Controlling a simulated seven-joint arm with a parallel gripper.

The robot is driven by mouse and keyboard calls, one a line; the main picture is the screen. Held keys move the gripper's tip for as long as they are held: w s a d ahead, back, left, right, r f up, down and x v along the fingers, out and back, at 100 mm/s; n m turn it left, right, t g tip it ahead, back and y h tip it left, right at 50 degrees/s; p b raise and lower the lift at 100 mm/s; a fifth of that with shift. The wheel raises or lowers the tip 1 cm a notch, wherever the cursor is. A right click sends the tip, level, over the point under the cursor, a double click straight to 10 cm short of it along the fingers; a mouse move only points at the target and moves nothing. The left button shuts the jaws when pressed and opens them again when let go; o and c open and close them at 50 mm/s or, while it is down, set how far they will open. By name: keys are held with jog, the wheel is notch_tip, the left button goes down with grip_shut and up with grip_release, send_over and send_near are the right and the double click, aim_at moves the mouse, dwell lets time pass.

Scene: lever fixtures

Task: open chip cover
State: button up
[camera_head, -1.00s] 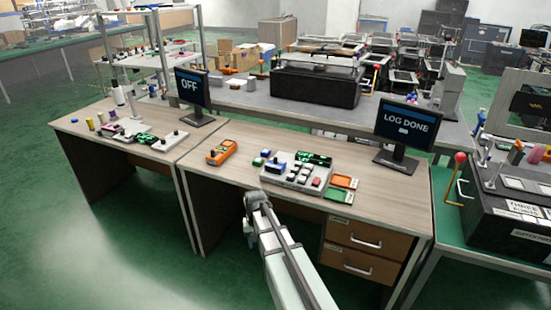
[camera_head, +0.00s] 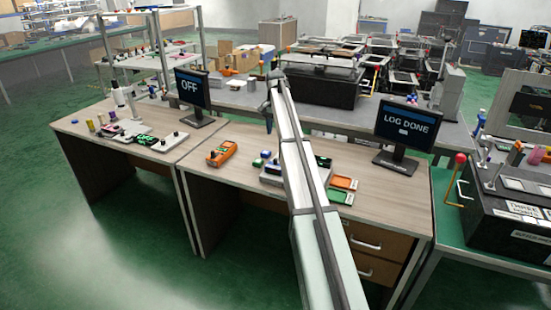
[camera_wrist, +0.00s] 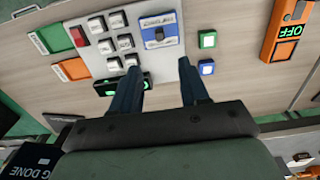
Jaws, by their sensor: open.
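I cannot tell for certain which thing is the chip cover. A grey control panel (camera_wrist: 92,52) lies on the wooden desk, with several white buttons, a red button and a blue-and-white module (camera_wrist: 158,34) bearing a dark knob. In the head view my arm hides much of the panel (camera_head: 270,178). My gripper (camera_head: 269,130) points down above the desk's back part. In the wrist view my gripper (camera_wrist: 158,66) is open, with its two dark fingers apart and nothing between them. A lit green display (camera_wrist: 105,88) lies partly behind the left finger.
An orange device (camera_head: 221,153) reading OFF lies left of the panel. Orange (camera_head: 344,183) and green (camera_head: 340,197) trays lie to its right. Monitors reading OFF (camera_head: 191,87) and LOG DONE (camera_head: 406,126) stand at the back. A black box (camera_head: 510,190) stands far right.

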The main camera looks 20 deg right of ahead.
aim_at(276, 159)
notch_tip(276, 159, down, 14)
jog(key=shift+r, duration=0.2)
dwell(0.4)
jog(key=shift+c, duration=0.3)
grip_shut()
dwell(0.3)
